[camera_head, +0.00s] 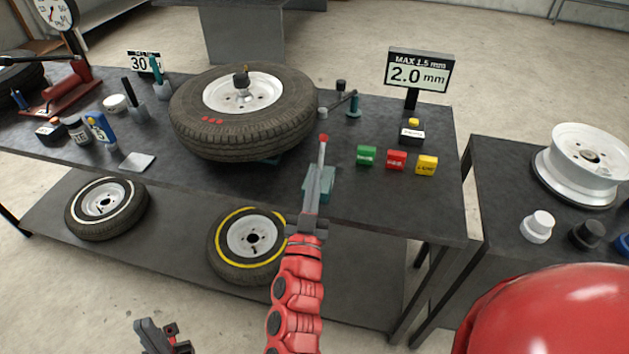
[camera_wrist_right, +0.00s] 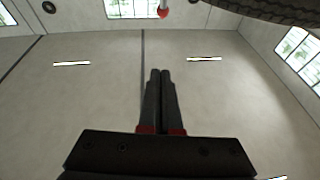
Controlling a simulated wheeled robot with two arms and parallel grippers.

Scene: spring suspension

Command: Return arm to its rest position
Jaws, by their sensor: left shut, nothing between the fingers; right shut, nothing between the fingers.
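My right gripper (camera_head: 314,172) reaches up over the front edge of the workbench (camera_head: 420,207). Its fingers are shut and empty, in front of a teal block (camera_head: 325,186) and just below a thin lever with a red tip (camera_head: 323,138). In the right wrist view, the shut fingers (camera_wrist_right: 159,73) point up toward the wall, with a red knob (camera_wrist_right: 163,12) above them. I cannot tell whether the fingers touch the lever. My left gripper (camera_head: 150,328) is low at the bottom left, shut and empty, below the bench.
A large tire on a white rim (camera_head: 190,125) lies on the bench, left of my right gripper. Green (camera_head: 366,155), red (camera_head: 397,160) and yellow (camera_head: 427,165) blocks sit to the right. A display (camera_head: 420,72) reads 2.0 mm. A side table (camera_head: 490,190) holds a white rim (camera_head: 570,180).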

